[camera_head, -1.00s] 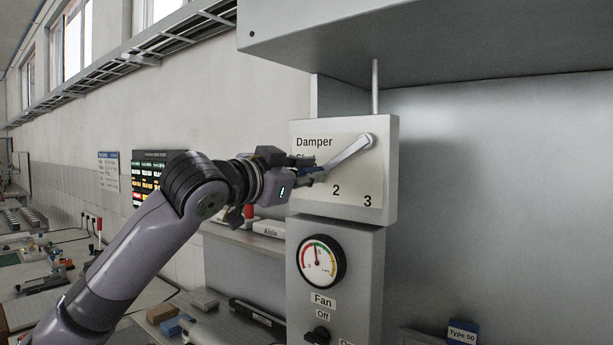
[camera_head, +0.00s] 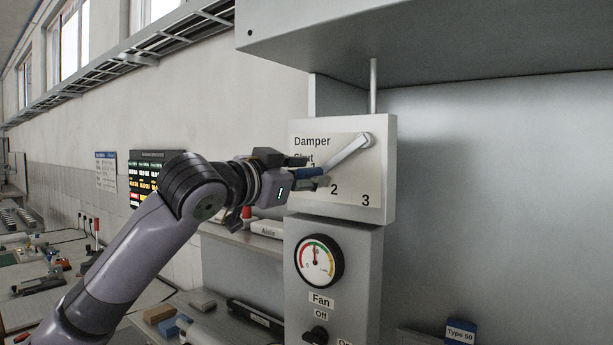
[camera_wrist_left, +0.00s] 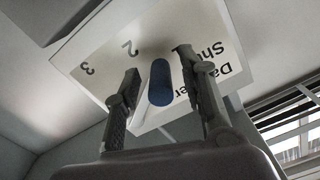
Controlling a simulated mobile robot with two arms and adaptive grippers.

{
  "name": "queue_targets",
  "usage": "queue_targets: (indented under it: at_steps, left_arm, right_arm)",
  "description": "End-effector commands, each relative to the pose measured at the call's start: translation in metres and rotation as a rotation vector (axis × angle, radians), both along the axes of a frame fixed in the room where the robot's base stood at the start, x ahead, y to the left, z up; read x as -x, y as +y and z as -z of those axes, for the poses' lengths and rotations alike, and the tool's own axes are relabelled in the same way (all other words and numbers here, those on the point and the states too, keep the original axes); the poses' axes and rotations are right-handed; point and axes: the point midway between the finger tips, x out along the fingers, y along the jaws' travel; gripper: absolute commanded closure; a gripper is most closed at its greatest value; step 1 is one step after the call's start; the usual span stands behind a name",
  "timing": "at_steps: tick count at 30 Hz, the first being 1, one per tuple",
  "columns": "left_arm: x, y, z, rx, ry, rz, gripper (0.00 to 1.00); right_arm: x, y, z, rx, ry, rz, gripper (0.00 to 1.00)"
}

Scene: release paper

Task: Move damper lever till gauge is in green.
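The damper panel (camera_head: 335,201) has a grey lever (camera_head: 350,150) pivoted at its upper right. The lever slants down-left, its end between the marks 1 and 2. My left gripper (camera_head: 318,178) is at the lever's handle end. In the left wrist view the blue handle (camera_wrist_left: 160,82) lies between the open fingers (camera_wrist_left: 158,75), with a gap visible on one side; contact on the other is unclear. The gauge (camera_head: 319,261) below has a needle pointing almost straight up, near the green part of its coloured arc; the exact reading is too small to tell. My right gripper is not in view.
A fan switch (camera_head: 316,335) sits below the gauge. A metal hood (camera_head: 430,40) overhangs the panel, and a thin rod (camera_head: 373,85) runs down to it. A shelf (camera_head: 250,240) and a cluttered bench lie to the left.

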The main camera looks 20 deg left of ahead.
Motion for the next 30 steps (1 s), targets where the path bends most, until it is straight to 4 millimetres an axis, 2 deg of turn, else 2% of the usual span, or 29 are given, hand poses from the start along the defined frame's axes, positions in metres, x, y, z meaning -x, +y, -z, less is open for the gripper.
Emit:
queue_targets:
  at_steps: [5, 12, 18, 23, 30]
  left_arm:
    - [0.016, 0.007, 0.000, 0.000, -0.001, 0.000, 0.62]
    - [0.064, 0.025, 0.000, -0.001, -0.002, -0.002, 0.62]
    - [0.096, 0.037, 0.001, 0.001, 0.000, -0.002, 0.62]
    - [0.109, 0.042, 0.001, 0.000, 0.002, -0.002, 0.62]
    - [0.112, 0.042, 0.001, 0.001, 0.001, 0.000, 0.62]
  right_arm:
    - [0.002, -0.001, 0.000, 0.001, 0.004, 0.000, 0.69]
    - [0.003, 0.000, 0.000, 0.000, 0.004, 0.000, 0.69]
    - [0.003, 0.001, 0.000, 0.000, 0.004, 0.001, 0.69]
    - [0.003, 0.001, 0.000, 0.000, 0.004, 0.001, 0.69]
    - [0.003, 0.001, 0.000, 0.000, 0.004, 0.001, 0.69]
